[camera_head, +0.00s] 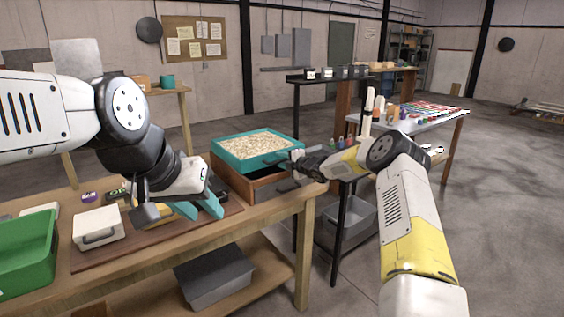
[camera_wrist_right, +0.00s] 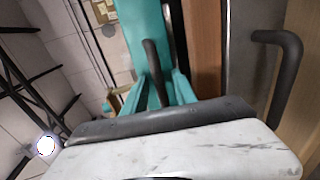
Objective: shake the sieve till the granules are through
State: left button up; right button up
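The sieve (camera_head: 222,166) is a teal square frame filled with pale granules (camera_head: 252,146). It sits over a wooden box (camera_head: 232,183) at the right end of the workbench. My right gripper (camera_head: 296,160) is at the sieve's right side. In the right wrist view, its teal fingers (camera_wrist_right: 160,92) lie on both sides of a dark handle (camera_wrist_right: 153,65) beside the sieve's teal wall; whether they press on it is unclear. My left gripper (camera_head: 202,207) is open and empty, fingers apart, above the bench's front edge, left of the sieve. What lies under the sieve is hidden.
A second dark handle (camera_wrist_right: 288,65) shows in the right wrist view. A green bin (camera_head: 25,250) and a white box with a handle (camera_head: 98,229) stand on the bench at left. A grey bin (camera_head: 214,275) sits below. A dark stand and another table are at right.

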grip_shut()
dwell(1.4)
